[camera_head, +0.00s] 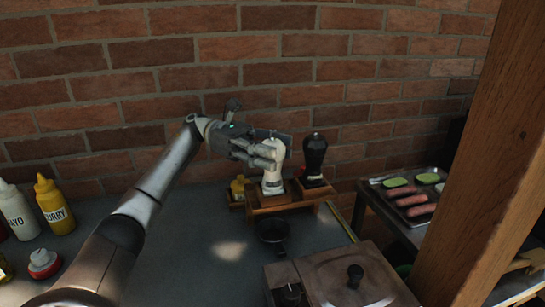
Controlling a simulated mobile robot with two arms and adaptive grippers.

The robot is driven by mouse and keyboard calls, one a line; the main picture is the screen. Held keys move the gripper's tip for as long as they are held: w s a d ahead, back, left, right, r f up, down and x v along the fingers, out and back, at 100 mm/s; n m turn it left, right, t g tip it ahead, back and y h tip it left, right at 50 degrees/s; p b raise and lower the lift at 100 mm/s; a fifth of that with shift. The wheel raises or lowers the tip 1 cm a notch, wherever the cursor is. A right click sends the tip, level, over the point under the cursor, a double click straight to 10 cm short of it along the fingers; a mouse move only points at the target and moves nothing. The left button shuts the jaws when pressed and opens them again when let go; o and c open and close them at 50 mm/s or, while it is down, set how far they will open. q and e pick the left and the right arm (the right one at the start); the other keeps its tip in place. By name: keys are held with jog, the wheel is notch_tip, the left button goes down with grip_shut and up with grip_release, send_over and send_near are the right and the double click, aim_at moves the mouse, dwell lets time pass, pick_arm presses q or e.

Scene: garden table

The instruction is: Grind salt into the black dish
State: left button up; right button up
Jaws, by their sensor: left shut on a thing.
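My left gripper (268,151) reaches in from the left and is shut on the upper part of a white grinder (272,183). The grinder is upright at the wooden stand (268,201); I cannot tell whether its base touches the stand. A small black dish (272,232) is on the table in front of the stand, below the grinder in the picture. Its inside is too dark to make out. My right gripper is not in view.
A black grinder (314,155) stands to the right of the white one. Mayo (18,211) and curry (53,205) bottles stand at the left. The table's middle is clear.

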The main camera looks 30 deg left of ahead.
aim_at(273, 141)
pick_arm(q)
jog(key=shift+m+g, duration=0.5)
jog(key=shift+g, duration=0.3)
jog(key=o, duration=1.1)
jog(key=shift+c, duration=0.2)
notch_tip(273, 141, up, 10)
